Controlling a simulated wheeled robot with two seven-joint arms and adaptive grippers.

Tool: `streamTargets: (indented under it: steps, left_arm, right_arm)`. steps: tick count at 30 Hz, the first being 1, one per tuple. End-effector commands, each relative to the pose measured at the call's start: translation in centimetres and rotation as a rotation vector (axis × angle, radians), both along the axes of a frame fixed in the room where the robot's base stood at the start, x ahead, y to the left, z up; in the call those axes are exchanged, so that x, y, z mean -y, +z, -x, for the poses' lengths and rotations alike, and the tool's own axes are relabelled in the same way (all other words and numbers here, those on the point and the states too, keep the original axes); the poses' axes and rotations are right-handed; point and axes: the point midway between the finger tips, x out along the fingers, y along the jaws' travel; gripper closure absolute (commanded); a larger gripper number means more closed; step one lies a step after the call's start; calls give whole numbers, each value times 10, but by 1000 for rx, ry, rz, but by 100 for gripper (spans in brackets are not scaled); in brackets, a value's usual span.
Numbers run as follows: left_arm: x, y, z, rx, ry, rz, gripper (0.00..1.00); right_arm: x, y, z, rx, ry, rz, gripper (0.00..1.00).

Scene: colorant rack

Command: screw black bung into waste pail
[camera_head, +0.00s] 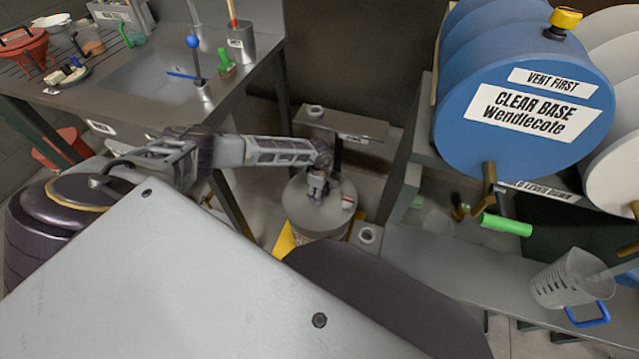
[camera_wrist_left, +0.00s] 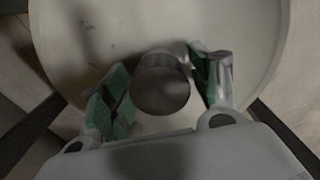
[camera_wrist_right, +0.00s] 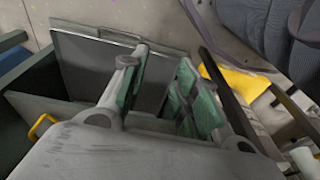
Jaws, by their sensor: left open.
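The waste pail (camera_head: 318,222) is a pale round drum on the floor, below my left arm. Its light lid fills much of the left wrist view (camera_wrist_left: 235,22). A dark round bung (camera_wrist_left: 160,90) is over the lid, between the fingers of my left gripper (camera_wrist_left: 157,72). Those fingers are open, one on each side of the bung. I cannot tell whether the bung is seated in the lid. In the head view my left gripper (camera_head: 318,185) hides the bung. My right gripper (camera_wrist_right: 158,85) is open and empty, and out of the head view.
A blue drum (camera_head: 520,70) labelled CLEAR BASE stands on a rack at right, its green-handled tap (camera_head: 506,224) jutting forward. A low grey bench (camera_head: 450,262) holds a clear jug (camera_head: 570,280). A sink counter (camera_head: 150,80) stands at left. A yellow base (camera_head: 285,243) shows under the pail.

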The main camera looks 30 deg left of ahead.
Motion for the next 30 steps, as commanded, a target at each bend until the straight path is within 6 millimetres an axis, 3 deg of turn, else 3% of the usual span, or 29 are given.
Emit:
streamTargets:
  steps: [30]
  left_arm:
    - [0, 1, 0, 0, 302, 0, 38]
  right_arm:
    - [12, -48, 4, 19, -8, 16, 69]
